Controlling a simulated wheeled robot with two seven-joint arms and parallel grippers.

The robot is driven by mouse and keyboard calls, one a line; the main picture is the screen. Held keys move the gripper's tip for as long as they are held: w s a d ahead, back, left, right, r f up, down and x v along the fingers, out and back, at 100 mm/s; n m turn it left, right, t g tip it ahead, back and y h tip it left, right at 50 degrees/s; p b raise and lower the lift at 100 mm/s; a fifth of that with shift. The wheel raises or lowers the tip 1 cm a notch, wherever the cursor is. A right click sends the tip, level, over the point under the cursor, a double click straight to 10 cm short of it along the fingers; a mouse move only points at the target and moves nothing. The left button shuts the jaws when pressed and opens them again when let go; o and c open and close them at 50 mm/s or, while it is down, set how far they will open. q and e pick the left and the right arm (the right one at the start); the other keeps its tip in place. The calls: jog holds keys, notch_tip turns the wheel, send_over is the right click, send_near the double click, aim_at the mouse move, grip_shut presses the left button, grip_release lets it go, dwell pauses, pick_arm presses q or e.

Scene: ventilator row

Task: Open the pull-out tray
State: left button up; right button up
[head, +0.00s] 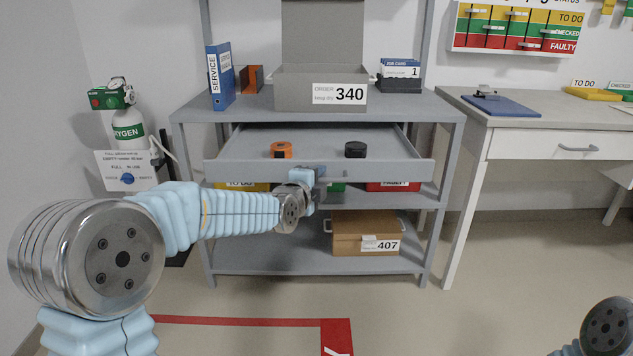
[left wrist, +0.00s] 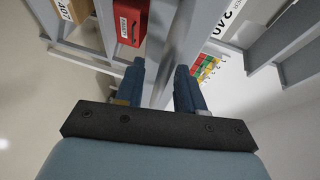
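The grey pull-out tray (head: 230,172) under the rack's top shelf stands out toward me, with its inside showing. An orange roll (head: 281,150) and a black roll (head: 355,150) lie in it. A thin bar handle (head: 350,178) shows on its front, partly hidden by my left gripper. My left gripper (head: 318,178) is close in front of the tray front, near the handle. In the left wrist view its two blue fingers (left wrist: 160,80) are apart, with grey surface seen between them; contact with the handle cannot be told. My right gripper is out of view.
On the top shelf stand a grey box marked 340 (head: 290,98) and a blue binder (head: 220,78). A cardboard box (head: 350,235) is on the bottom shelf. An oxygen cylinder (head: 130,130) is at left, a desk (head: 520,145) at right. Floor in front is clear.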

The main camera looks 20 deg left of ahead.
pick_arm(q)
jog(key=p+v, duration=0.3)
jog(key=v, duration=1)
jog(key=shift+s, duration=0.4)
jog(key=shift+r, duration=0.1)
jog(key=s+d+f+n+g, duration=0.2)
jog(key=f+n+g, duration=0.25)
jog(key=f, duration=0.95)
jog(key=s+d+f+n+g, duration=0.25)
jog(key=f+n, duration=0.25)
jog(key=f, duration=1)
jog(key=s+d+f+n+g+h, duration=0.1)
jog(key=s+f+n+g, duration=0.3)
jog(key=s+f, duration=0.5)
jog(key=s+d+f+n+g+h, duration=0.1)
jog(key=s+d+f+n+g, duration=0.3)
jog(key=s+f+n, duration=0.3)
notch_tip(320, 180, down, 2)
jog(key=shift+s+d+f, duration=0.15)
jog(key=shift+s, duration=1)
